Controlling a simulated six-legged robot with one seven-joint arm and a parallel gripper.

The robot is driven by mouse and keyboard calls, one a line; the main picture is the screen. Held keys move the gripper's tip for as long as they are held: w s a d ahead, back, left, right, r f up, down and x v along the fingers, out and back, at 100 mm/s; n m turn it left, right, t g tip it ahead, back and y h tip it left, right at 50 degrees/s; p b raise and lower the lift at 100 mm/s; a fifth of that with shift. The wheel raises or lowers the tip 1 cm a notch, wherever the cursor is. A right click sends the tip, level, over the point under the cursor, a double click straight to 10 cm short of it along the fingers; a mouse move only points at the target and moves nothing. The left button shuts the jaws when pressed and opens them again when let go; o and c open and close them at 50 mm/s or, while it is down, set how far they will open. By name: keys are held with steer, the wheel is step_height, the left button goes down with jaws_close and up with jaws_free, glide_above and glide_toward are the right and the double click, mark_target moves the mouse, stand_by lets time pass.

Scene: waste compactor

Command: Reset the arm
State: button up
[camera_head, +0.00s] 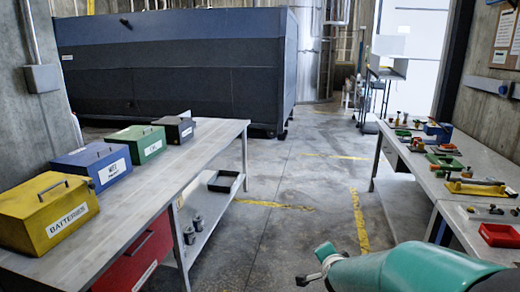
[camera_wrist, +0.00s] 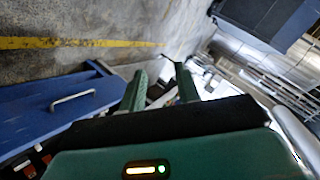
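My arm (camera_head: 420,268), teal and rounded, reaches in from the bottom right of the head view, beside the right-hand workbench and over the floor. A small grey part shows at its left end; the gripper fingers cannot be made out there. In the wrist view my gripper (camera_wrist: 161,72) has two green fingers standing apart with a gap between them. Nothing is held in the gap. The wrist view is tilted, with floor and a yellow line beyond the fingers.
Left bench (camera_head: 170,165) carries yellow (camera_head: 48,210), blue (camera_head: 95,168), green (camera_head: 137,143) and dark (camera_head: 175,129) boxes. Right bench (camera_head: 455,205) holds tools and a red tray (camera_head: 499,235). A blue panel with a handle (camera_wrist: 72,97) is left of the fingers. The aisle (camera_head: 290,175) is clear.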

steer(key=s+a+r+n+g, duration=0.1)
steer(key=s+r+n, duration=0.2)
steer(key=s, duration=0.6)
steer(key=s+a+r+n+g+y, duration=0.1)
steer(key=s+r+n+g, duration=0.1)
steer(key=s+n, duration=0.3)
steer(key=s+a+r+n+g, duration=0.1)
steer(key=s+r+n, duration=0.3)
steer(key=s, duration=0.9)
steer(key=shift+s+r+n+g+y, duration=0.25)
steer(key=shift+r+n+g+y, duration=0.05)
steer(key=shift+g, duration=0.4)
